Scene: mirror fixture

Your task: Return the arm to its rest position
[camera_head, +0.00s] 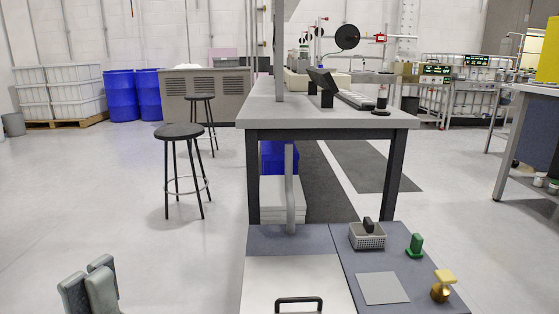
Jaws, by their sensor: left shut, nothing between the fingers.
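My left gripper (89,280) shows at the bottom left corner of the head view, over the pale floor. Its grey fingers point up and are shut with nothing held. It is well to the left of the low worktop and apart from everything around it. The rest of the left arm is out of frame. My right gripper is not in view.
A low worktop (318,238) carries a white panel with a black handle (299,300), a mesh basket (367,238), a green item (415,246), a gold item (442,286) and a grey plate (384,288). A tall bench (320,116) and stools (180,132) stand behind.

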